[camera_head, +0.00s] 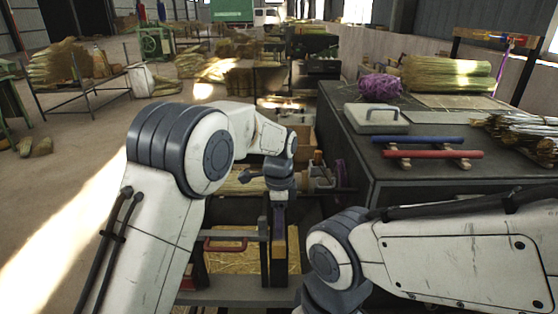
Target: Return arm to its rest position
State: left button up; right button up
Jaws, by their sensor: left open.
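My left arm comes in from the left, bends at a large grey joint and reaches forward over the low area in front of me. Its left gripper (273,212) hangs pointing down from the dark wrist, small and partly lost against dark things behind it. It is open, and I see nothing held in it. My right arm enters from the right edge and lies across the lower right. Its grey joint is near the bottom middle, and its gripper is out of view.
A dark workbench (440,185) stands to the right. On it are a blue bar (418,139), a red bar (432,154), a grey flat box (376,117), purple twine (381,87) and straw bundles (447,75). A straw-filled crate (232,262) lies below my left gripper. Open floor lies left.

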pick_arm(q)
jog(key=s+r+n, duration=0.2)
jog(key=s+r, duration=0.1)
jog(key=s, duration=0.4)
jog(key=s+r+n, duration=0.2)
jog(key=s+r, duration=0.1)
jog(key=s, duration=0.4)
jog(key=s+a+n, duration=0.2)
jog(key=s+n, duration=0.1)
jog(key=s, duration=0.6)
jog(key=s+a+f+n+h, duration=0.1)
jog(key=s+a+n, duration=0.1)
jog(key=s, duration=0.6)
jog(key=shift+s+a+f+n, duration=0.2)
jog(key=shift+s+a+n, duration=0.2)
jog(key=shift+n, duration=0.4)
